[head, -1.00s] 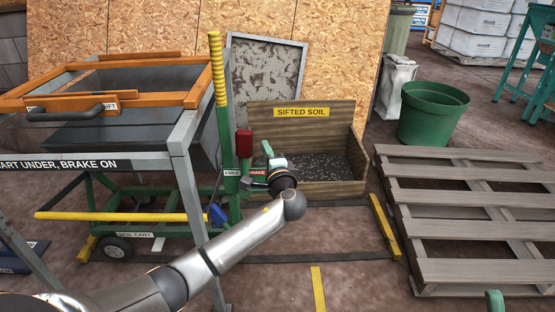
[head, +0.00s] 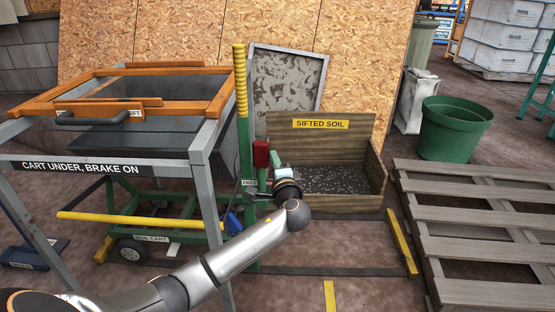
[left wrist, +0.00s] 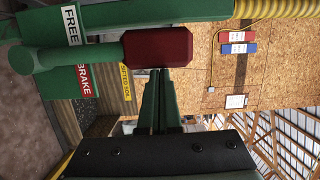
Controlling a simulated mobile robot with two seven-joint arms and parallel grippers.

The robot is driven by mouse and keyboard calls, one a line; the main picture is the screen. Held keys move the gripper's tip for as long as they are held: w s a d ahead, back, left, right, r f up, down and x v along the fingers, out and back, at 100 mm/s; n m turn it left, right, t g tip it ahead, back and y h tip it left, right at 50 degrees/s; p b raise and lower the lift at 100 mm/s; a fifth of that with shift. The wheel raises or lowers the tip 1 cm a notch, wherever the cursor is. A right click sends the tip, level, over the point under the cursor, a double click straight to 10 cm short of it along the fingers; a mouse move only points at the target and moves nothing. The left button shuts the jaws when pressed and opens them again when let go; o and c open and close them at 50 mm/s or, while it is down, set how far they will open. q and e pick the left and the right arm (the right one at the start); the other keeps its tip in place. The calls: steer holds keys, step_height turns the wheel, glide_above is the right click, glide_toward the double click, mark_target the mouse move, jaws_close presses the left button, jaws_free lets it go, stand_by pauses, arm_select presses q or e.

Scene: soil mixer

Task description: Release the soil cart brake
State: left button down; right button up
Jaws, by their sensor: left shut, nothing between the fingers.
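The soil cart (head: 150,239) is a green frame with a yellow bar and wheels, standing under the sifter table. Its brake lever has a dark red grip (head: 261,153) beside the green post. In the left wrist view the red grip (left wrist: 158,47) sits on a green arm in front of a plate with a white FREE label (left wrist: 71,26) and a red BRAKE label (left wrist: 84,80). My left gripper (head: 274,161) is shut and empty, just right of the grip. Its fingertips (left wrist: 164,74) are at the grip's side; I cannot tell whether they touch. My right gripper is out of view.
The sifter table (head: 205,150) with orange rails stands at the left, labelled CART UNDER, BRAKE ON. A wooden SIFTED SOIL bin (head: 385,172) is behind my gripper. A pallet (head: 480,210) and a green pot (head: 452,130) are at the right.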

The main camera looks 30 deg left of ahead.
mark_target(254, 156)
arm_select(q)
steer(key=shift+s+a+r+n+p, duration=0.2)
steer(key=shift+s+a+n+p, duration=0.25)
steer(key=shift+a, duration=0.25)
steer(key=s+a+n, duration=0.1)
steer(key=s+a+n+p, duration=0.1)
steer(key=a, duration=0.1)
steer(key=shift+a+r+h, duration=0.1)
steer(key=shift+h, duration=0.3)
steer(key=shift+s+a+n+g+h+p, duration=0.35)
steer(key=shift+s+a+n, duration=0.15)
steer(key=shift+a+n, duration=0.3)
steer(key=shift+s+a+f, duration=0.2)
steer(key=shift+a+f, duration=0.1)
steer(key=shift+a, duration=0.05)
steer(key=shift+a, duration=0.1)
